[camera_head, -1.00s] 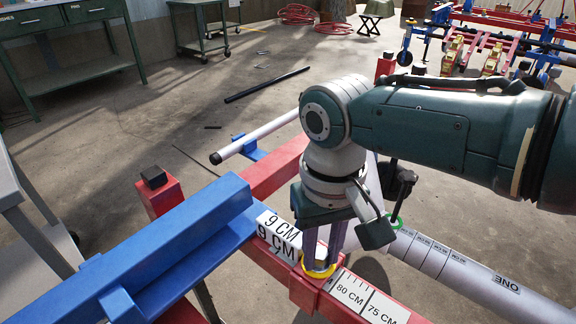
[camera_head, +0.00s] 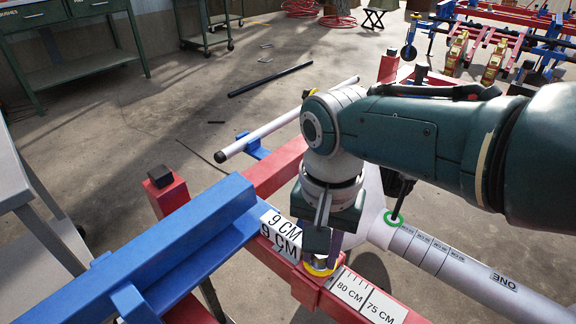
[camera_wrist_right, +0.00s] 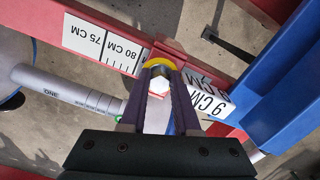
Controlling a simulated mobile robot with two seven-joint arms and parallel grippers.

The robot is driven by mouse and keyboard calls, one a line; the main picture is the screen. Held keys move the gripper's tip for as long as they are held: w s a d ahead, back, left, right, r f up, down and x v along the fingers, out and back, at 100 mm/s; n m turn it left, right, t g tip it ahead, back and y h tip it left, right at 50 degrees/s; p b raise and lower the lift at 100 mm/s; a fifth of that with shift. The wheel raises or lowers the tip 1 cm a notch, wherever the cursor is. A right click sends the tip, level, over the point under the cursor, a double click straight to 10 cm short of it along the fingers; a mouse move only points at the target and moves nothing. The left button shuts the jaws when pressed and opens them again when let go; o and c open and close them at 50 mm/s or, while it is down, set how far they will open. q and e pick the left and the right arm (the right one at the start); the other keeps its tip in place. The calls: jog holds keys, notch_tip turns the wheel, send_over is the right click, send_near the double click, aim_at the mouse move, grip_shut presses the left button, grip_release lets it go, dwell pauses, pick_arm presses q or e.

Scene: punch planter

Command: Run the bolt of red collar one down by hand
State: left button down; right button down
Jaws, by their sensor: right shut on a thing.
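The red collar (camera_head: 311,292) sits on the red beam between the 9 CM block (camera_head: 281,236) and the 80 CM scale (camera_head: 349,289). A yellow ring (camera_head: 320,270) lies on top of the collar around its bolt. My right gripper (camera_head: 322,262) points down over it and is shut on the bolt. In the right wrist view the bolt's pale hex head (camera_wrist_right: 158,84) shows between the fingertips, with the yellow ring (camera_wrist_right: 160,63) just beyond. In the head view the gripper hides most of the bolt. My left gripper is not in view.
A blue beam (camera_head: 180,245) lies across the red beam (camera_head: 277,168) at the left. A grey tube marked ONE (camera_head: 470,275) with a green ring (camera_head: 392,220) runs to the right. A green bench (camera_head: 75,45) stands at the far left.

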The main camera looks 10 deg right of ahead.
dwell(0.4)
jog(key=c, duration=0.8)
grip_release()
jog(key=shift+c, duration=0.2)
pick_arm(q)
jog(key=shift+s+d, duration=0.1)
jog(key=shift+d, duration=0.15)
pick_arm(e)
jog(key=shift+o, duration=1)
jog(key=shift+d, duration=0.1)
jog(key=shift+r, duration=0.1)
